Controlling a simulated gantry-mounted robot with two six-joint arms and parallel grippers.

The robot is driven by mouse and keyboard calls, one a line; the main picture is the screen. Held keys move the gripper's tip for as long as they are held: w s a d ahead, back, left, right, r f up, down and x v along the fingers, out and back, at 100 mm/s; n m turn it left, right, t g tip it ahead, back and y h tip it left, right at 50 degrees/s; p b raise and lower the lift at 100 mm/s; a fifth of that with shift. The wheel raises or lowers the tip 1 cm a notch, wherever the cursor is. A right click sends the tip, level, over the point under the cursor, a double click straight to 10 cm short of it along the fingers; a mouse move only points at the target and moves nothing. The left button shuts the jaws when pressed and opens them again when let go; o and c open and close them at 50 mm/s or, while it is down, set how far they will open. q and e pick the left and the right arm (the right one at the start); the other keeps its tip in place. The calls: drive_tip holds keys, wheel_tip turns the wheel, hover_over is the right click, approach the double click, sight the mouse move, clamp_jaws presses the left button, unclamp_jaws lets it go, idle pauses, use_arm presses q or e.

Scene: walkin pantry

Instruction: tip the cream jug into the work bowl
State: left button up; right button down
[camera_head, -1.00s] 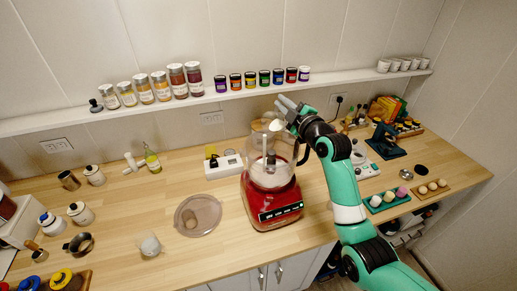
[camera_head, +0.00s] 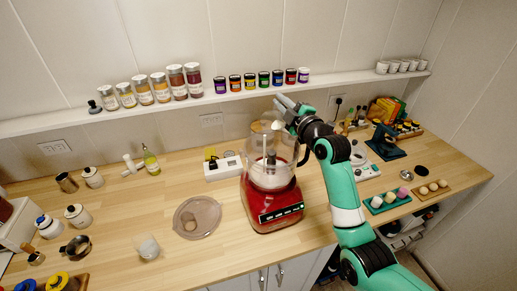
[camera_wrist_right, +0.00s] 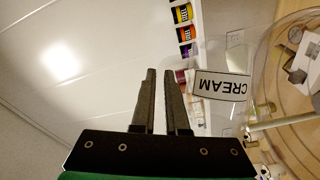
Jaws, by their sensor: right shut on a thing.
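My right gripper (camera_head: 284,104) is above the bowl, shut on the clear cream jug (camera_head: 265,127), which hangs tilted over the bowl mouth. In the right wrist view, the jug's "CREAM" label (camera_wrist_right: 222,86) is upside down beside the fingers (camera_wrist_right: 163,85). A pale patch shows in or on the jug; whether cream is flowing out is not clear. My left gripper is not in view.
A round clear lid (camera_head: 197,217) lies left of the processor, with a small white cup (camera_head: 147,247) near it. A power strip (camera_head: 224,168) is behind. Egg trays (camera_head: 388,201) sit to the right. A shelf of jars (camera_head: 235,84) runs along the wall above.

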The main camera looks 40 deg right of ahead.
drive_tip(key=shift+s+a+r+n+t+b, duration=0.1)
drive_tip(key=shift+a+r+n+t+b, duration=0.05)
drive_tip(key=shift+a+n+b, duration=0.25)
drive_tip(key=shift+a+r+n+t+b, duration=0.2)
drive_tip(key=shift+a+b, duration=0.1)
drive_tip(key=shift+a, duration=0.15)
